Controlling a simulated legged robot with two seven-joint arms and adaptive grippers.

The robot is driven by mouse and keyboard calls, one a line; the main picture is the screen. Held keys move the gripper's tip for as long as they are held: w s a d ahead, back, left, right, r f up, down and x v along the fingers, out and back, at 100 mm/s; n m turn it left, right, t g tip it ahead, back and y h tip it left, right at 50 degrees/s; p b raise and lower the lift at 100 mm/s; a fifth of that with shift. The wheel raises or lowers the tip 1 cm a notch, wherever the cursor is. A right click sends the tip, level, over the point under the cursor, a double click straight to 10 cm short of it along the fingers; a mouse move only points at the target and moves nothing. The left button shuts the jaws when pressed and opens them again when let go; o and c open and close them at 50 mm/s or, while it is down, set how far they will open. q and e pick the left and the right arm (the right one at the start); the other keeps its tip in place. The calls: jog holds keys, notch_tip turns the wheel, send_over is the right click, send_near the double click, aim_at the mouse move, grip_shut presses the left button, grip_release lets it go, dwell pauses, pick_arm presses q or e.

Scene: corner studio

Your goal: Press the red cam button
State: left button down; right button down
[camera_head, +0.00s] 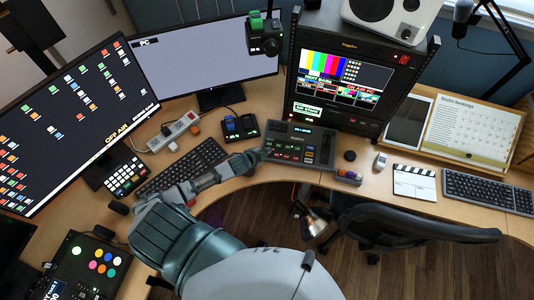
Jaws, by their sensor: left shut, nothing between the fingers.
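A dark control panel (311,137) with a small lit screen and rows of small red, green and pale lit buttons (290,152) sits on the desk at the centre. The buttons are too small to read, so I cannot tell which is the red cam one. My left gripper (262,154) is shut and empty, reaching from the lower left with its tips at the panel's left edge. Whether the tips touch the panel is unclear. My right gripper is not in view.
A keyboard (185,165) lies under and beside my left forearm. A small dark device with lit keys (240,127) stands left of the panel. A rack with screens (345,80) rises behind it. A black chair (400,228) stands at the front right.

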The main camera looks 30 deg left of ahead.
pick_arm(q)
jog(key=shift+d, duration=0.1)
dwell(0.4)
jog(key=shift+f, duration=0.45)
dwell(0.5)
jog(key=shift+r+p, duration=0.6)
jog(key=shift+p, duration=0.2)
